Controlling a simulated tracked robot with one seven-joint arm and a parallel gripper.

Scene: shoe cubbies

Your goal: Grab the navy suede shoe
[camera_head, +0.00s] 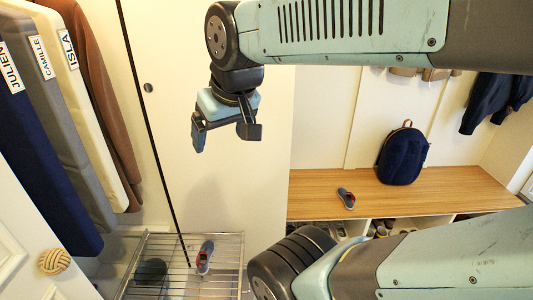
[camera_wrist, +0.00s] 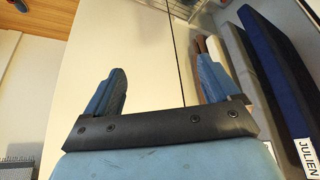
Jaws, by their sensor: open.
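A blue-grey shoe with red trim (camera_head: 205,257) stands on a wire rack (camera_head: 225,240) at the bottom of the head view. A similar blue-grey shoe with red (camera_head: 346,198) is on the wooden bench. I cannot tell from colour or texture which one is the navy suede shoe. A dark rounded object (camera_head: 150,270) is also at the rack, too unclear to name. My gripper (camera_head: 224,135) is open and empty, high above the rack and apart from both shoes. Its two spread fingers show in the wrist view (camera_wrist: 160,78), with nothing between them.
A navy backpack (camera_head: 403,155) stands on the wooden bench (camera_head: 450,190). Several shoes (camera_head: 380,227) sit in cubbies below. Garments labelled JULIEN (camera_head: 40,150), CAMILLE and ISLA hang at left. A pale panel (camera_head: 230,190) stands behind my gripper.

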